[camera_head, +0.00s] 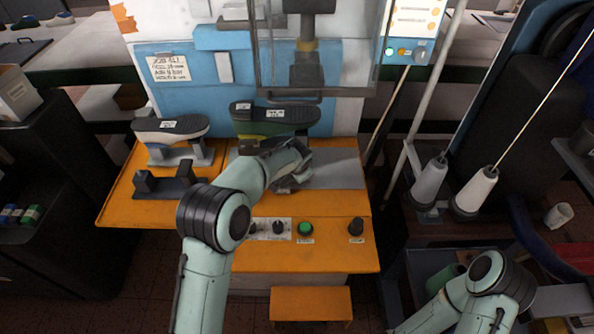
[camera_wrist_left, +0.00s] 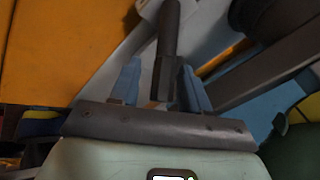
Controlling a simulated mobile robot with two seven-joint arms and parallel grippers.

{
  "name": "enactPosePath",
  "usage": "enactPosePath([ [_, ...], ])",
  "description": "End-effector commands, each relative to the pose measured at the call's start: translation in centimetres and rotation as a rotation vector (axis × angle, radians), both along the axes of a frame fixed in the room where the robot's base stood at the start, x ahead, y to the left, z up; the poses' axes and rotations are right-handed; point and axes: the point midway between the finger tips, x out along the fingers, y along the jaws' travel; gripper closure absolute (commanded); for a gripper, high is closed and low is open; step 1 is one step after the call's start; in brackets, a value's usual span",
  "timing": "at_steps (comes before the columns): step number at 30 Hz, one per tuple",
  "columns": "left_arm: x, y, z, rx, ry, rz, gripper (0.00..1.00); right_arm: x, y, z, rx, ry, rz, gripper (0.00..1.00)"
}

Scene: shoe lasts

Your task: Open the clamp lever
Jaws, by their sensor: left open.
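The clamp lever (camera_wrist_left: 170,35) shows in the left wrist view as a dark rounded bar running up the middle. My left gripper (camera_wrist_left: 155,82) is open, with one blue-grey finger on each side of the lever's lower part. I cannot tell whether either finger touches it. In the head view my left gripper (camera_head: 290,178) is low over the grey plate, just in front of the green shoe on its last (camera_head: 275,117). My forearm and wrist hide the lever there. My right arm shows at the lower right, but its gripper is out of the frame.
Another shoe (camera_head: 170,128) sits sole up on a stand at the left of the orange bench (camera_head: 140,205). An empty dark holder (camera_head: 165,182) is in front of it. Knobs and a green button (camera_head: 306,228) line the bench front. Thread cones (camera_head: 475,190) stand right.

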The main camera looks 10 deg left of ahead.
Motion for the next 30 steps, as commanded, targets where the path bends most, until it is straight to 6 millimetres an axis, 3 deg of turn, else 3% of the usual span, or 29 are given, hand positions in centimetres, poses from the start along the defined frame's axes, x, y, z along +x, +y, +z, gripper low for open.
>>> enactPosePath([
  [8, -1.4, -0.3, 2.5, -0.002, -0.003, -0.002, 0.54, -0.5, 0.0, -0.5, 0.0, 0.006, 0.0, 0.7],
  [21, -5.6, -1.0, 10.5, 0.0, -0.002, -0.001, 0.54, -0.4, 0.0, -0.4, 0.0, 0.004, 0.0, 0.7],
  [30, -6.4, -1.1, 11.7, 0.001, 0.001, 0.0, 0.54, -0.3, 0.0, -0.3, 0.0, 0.003, 0.0, 0.7],
])
